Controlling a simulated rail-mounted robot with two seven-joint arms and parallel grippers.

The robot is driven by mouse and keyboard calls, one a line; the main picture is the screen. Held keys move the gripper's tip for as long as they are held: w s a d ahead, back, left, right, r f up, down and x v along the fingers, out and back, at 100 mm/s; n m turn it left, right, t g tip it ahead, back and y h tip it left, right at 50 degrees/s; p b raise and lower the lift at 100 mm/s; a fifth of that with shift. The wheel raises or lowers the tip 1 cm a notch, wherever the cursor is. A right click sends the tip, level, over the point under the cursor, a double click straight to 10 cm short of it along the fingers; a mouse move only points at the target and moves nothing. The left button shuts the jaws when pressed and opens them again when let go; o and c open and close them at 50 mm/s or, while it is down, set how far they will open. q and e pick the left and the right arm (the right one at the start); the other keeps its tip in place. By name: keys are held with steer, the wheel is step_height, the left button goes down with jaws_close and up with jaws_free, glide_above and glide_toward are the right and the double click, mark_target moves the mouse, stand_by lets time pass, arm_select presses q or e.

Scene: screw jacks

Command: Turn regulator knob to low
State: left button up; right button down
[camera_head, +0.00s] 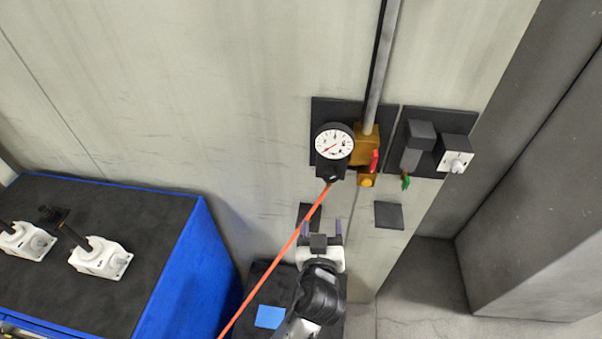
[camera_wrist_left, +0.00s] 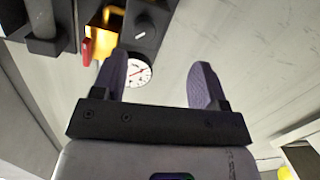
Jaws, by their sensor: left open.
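A dark regulator with a round white gauge (camera_head: 334,143) is mounted on the wall in the head view. The gauge, with a red needle, also shows between my fingers in the left wrist view (camera_wrist_left: 138,72). A black round knob (camera_wrist_left: 140,34) with a white mark sits beside the gauge in the left wrist view; I take it as the regulator knob. In the head view the dark body below the gauge (camera_head: 330,170) is seen from above, and the knob's mark is hidden. My left gripper (camera_head: 322,228) is open and empty, below the regulator and apart from it.
A brass valve (camera_head: 366,146) with a red lever (camera_head: 374,160) is right of the gauge. Farther right are a grey fitting (camera_head: 417,145) and a white box with a knob (camera_head: 457,162). An orange hose (camera_head: 287,246) runs close by my left gripper. A blue-edged bench (camera_head: 187,262) stands left.

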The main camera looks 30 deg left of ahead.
mark_target(331, 180)
arm_select(q)
steer(key=w+a+n+p, duration=0.1)
steer(key=w, duration=0.3)
steer(key=w+a+r+n+t+p, duration=0.1)
steer(key=w, duration=0.3)
steer(key=w+a+r+n+p, duration=0.1)
steer(key=w, duration=0.3)
steer(key=shift+w+a+t+p, duration=0.1)
steer(key=shift+a+t+p, duration=0.2)
steer(key=shift+t+p, duration=0.1)
steer(key=shift+w+a, duration=0.25)
steer(key=shift+w, duration=0.35)
arm_select(e)
steer(key=shift+w+v, duration=0.2)
steer(key=shift+v, duration=0.75)
steer(key=shift+w+v, duration=0.2)
steer(key=shift+v, duration=0.7)
steer(key=shift+r, duration=0.15)
arm_select(q)
steer(key=shift+f, duration=0.1)
steer(key=shift+c, duration=0.3)
arm_select(e)
steer(key=shift+a, duration=0.1)
arm_select(q)
steer(key=c, duration=0.9)
arm_select(e)
steer(key=shift+d, duration=0.2)
